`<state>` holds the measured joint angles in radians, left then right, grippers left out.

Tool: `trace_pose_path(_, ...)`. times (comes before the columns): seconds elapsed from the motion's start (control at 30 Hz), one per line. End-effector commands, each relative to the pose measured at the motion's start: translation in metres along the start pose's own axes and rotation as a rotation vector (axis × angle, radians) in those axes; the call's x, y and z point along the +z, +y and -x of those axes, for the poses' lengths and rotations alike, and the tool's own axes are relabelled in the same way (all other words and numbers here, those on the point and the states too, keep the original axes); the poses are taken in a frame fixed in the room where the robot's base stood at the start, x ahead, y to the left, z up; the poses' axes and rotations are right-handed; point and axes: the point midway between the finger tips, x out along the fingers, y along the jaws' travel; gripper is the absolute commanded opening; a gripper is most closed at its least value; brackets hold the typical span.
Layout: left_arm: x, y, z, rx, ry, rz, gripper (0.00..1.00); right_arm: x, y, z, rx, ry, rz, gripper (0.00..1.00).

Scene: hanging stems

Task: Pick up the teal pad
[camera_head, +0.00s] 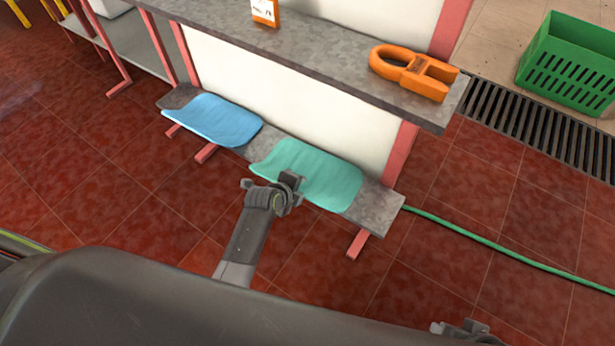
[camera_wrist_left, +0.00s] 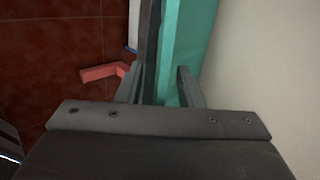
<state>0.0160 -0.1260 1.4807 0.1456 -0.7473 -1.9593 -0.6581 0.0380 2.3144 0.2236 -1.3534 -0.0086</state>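The teal pad (camera_head: 325,178) lies on the low grey bench and overhangs its front edge. In the left wrist view the pad (camera_wrist_left: 183,50) shows as a teal band running up from between the fingers. My left gripper (camera_head: 290,182) is at the pad's front left edge. In the left wrist view its two fingers (camera_wrist_left: 160,85) stand apart, with the pad's edge and a dark grey strip between them. Contact with the pad cannot be made out. Part of my right gripper (camera_head: 460,328) shows at the bottom edge; its fingers are not clear.
A blue pad (camera_head: 215,120) lies on the same bench (camera_head: 375,208), left of the teal one. A grey counter (camera_head: 330,58) above holds an orange clamp-like object (camera_head: 415,72). A green hose (camera_head: 500,247) runs right across red tiles. A green crate (camera_head: 568,68) stands far right.

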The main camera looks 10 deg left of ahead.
Motion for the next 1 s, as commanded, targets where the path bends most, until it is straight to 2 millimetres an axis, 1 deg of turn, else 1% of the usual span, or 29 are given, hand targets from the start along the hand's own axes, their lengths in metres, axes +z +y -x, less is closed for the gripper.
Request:
trace_pose_path(0.2,0.0,0.0,0.0,0.0,-0.001,0.0,0.34,0.0,0.0,0.001,-0.001,0.001,0.0,0.36)
trace_pose_path(0.47,0.0,0.0,0.0,0.0,0.0,0.0,0.0,0.0,0.0,0.001,-0.001,0.001,0.0,0.36)
trace_pose_path(0.83,0.0,-0.001,0.001,0.0,0.0,0.0,0.0,-0.001,0.0,0.002,0.001,0.001,0.001,0.36)
trace_pose_path(1.0,0.0,-0.004,0.009,0.0,0.0,0.0,0.0,0.001,0.002,0.003,0.012,-0.012,-0.001,0.36)
